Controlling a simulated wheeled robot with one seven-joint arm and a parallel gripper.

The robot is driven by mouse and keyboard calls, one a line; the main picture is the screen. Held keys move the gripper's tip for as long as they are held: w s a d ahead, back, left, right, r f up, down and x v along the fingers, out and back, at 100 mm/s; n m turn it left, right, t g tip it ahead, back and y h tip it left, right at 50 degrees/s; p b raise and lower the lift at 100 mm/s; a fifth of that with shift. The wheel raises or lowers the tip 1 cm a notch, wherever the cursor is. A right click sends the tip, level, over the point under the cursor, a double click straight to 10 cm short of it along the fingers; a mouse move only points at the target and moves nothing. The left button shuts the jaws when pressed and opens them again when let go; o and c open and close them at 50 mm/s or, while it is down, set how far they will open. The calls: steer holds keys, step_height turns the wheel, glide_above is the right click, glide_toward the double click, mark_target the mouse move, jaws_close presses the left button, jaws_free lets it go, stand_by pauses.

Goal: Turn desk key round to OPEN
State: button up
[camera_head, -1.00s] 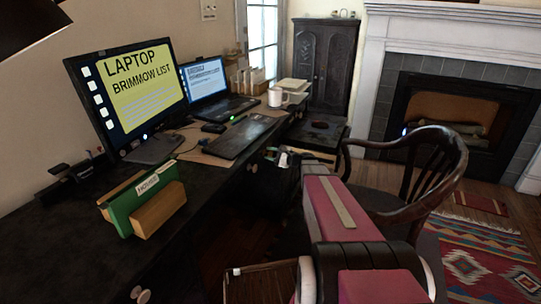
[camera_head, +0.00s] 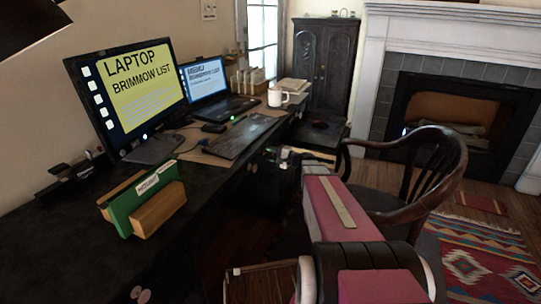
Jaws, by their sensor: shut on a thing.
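My arm reaches forward along the right side of the black desk (camera_head: 60,240). My gripper (camera_head: 270,156) is at the desk's front face, below the keyboard. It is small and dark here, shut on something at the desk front. The desk key itself is too small and too hidden by the gripper to make out, so its turn angle cannot be read. A small pale spot (camera_head: 251,167) shows on the dark desk front just left of the gripper.
A wooden armchair (camera_head: 440,165) stands close to the right of my arm. A fireplace is behind.

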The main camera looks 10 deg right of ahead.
steer(key=n, duration=0.5)
steer(key=shift+n, duration=0.3)
steer(key=shift+f+n, duration=0.1)
steer(key=shift+n, duration=2.2)
steer(key=o, duration=0.9)
steer(key=shift+o, duration=0.2)
steer(key=v, duration=1)
steer(key=shift+s+d, duration=0.25)
steer(key=shift+d, duration=0.1)
